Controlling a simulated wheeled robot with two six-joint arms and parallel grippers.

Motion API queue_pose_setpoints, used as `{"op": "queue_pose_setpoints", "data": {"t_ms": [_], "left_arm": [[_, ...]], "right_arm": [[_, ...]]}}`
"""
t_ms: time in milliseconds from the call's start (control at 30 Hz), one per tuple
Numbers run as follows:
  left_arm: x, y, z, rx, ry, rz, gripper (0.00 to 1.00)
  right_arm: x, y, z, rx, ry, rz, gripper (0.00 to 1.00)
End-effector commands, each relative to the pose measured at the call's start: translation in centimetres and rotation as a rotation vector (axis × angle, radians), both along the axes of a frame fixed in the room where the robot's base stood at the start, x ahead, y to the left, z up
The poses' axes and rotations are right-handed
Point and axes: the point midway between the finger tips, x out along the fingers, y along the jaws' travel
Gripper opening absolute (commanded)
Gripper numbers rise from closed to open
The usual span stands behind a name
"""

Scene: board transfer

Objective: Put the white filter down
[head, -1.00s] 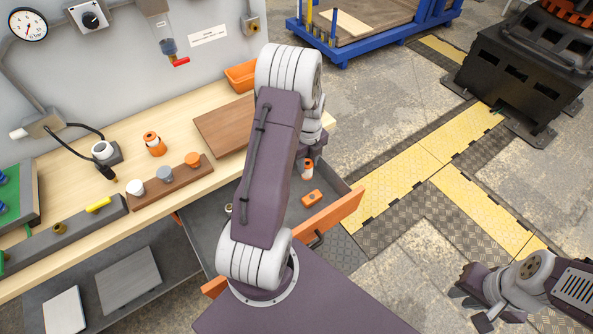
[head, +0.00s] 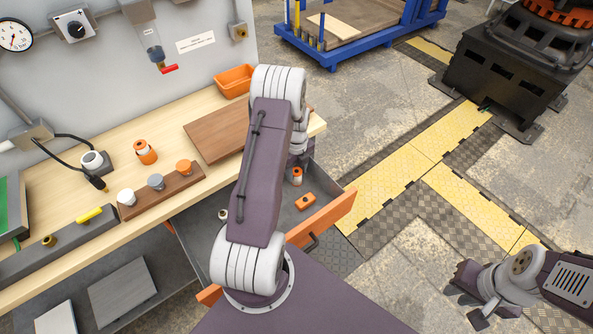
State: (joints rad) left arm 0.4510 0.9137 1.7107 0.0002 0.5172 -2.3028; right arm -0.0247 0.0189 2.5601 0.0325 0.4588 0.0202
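A white filter (head: 126,197) stands at the left end of a brown wooden rack (head: 178,191) on the workbench. A grey filter (head: 156,182) and an orange filter (head: 184,167) stand beside it in the same rack. My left arm reaches across the middle of the view toward the open drawer, and its wrist shows above the drawer's far part. Its fingers are mostly hidden behind the arm, so I cannot tell what they hold. My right gripper (head: 463,292) is at the lower right above the floor, apart from the bench, and looks open and empty.
On the bench are a brown board (head: 215,133), an orange bin (head: 235,80) and an orange-and-white container (head: 145,152).

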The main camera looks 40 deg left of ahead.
Motion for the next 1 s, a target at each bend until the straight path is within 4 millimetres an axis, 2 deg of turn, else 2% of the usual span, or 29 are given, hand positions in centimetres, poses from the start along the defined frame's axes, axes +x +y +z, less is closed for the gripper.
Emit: {"op": "queue_pose_setpoints", "data": {"t_ms": [300,400,467,700,800,1000], "left_arm": [[0.0,0.0,0.1,0.0,0.0,0.0,0.57],[0.1,0.0,0.9,0.0,-0.002,0.0,0.57],[0.1,0.0,1.9,0.002,-0.004,0.0,0.57],[0.1,0.0,8.2,0.003,-0.005,0.0,0.57],[0.1,0.0,10.3,0.002,-0.004,0.0,0.57],[0.0,0.0,12.3,0.0,0.0,0.0,0.57]], "right_arm": [[0.0,0.0,0.1,0.0,0.0,0.0,0.22],[0.0,0.0,0.3,0.0,0.0,0.0,0.22],[0.0,0.0,0.3,0.0,0.0,0.0,0.22],[0.0,0.0,0.7,0.0,0.0,0.0,0.22],[0.0,0.0,0.8,0.0,0.0,0.0,0.22],[0.0,0.0,0.9,0.0,0.0,0.0,0.22]]}}
